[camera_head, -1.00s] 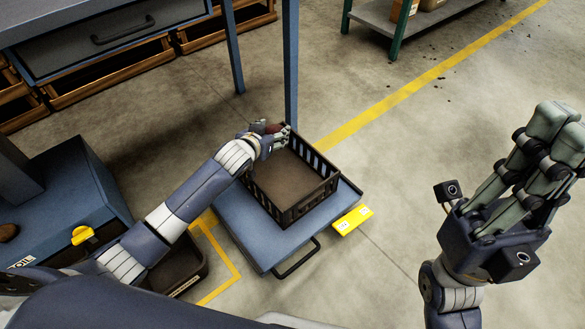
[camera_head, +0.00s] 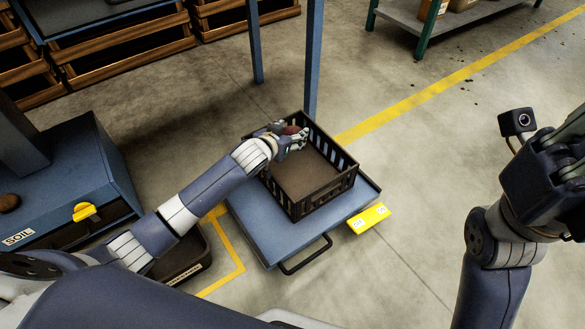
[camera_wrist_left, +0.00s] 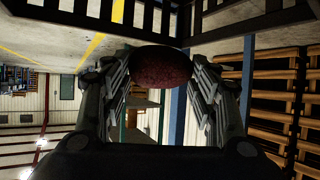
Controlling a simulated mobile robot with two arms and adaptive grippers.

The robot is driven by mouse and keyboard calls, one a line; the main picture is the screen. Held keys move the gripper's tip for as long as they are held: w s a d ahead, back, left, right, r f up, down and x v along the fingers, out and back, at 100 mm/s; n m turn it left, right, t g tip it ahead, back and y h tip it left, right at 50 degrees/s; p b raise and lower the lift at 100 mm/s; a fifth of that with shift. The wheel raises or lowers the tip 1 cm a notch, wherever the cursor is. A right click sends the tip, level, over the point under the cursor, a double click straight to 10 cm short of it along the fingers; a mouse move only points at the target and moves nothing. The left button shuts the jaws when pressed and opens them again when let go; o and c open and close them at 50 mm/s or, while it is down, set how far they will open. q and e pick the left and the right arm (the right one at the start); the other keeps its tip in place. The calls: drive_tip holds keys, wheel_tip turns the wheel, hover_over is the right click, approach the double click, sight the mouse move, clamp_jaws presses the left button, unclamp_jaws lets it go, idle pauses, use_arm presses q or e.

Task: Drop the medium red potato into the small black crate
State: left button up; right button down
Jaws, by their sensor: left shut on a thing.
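The dark red potato (camera_head: 290,130) is held in my left gripper (camera_head: 292,137). It shows clearly between the two fingers in the left wrist view (camera_wrist_left: 162,66). The black crate (camera_head: 325,197) has slatted walls and stands on a blue platform. The gripper and potato are at the crate's far left part, apparently above its rim; the exact height is hard to tell. The visible crate floor looks empty. Slatted dark walls also show along the top of the left wrist view. My right gripper (camera_head: 560,165) is at the right edge, partly cut off, far from the crate.
The blue platform (camera_head: 255,220) has a handle and a yellow tag (camera_head: 370,218). A blue table leg (camera_head: 313,60) rises just behind the crate. A dark bin (camera_head: 183,262) and a blue box marked SOIL (camera_head: 85,160) are at the left. The floor on the right is open.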

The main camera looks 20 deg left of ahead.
idle(0.3)
use_arm(q)
drive_tip(key=o, duration=1.2)
drive_tip(key=shift+c, duration=0.2)
drive_tip(key=shift+f, duration=0.1)
drive_tip(key=v, duration=1.2)
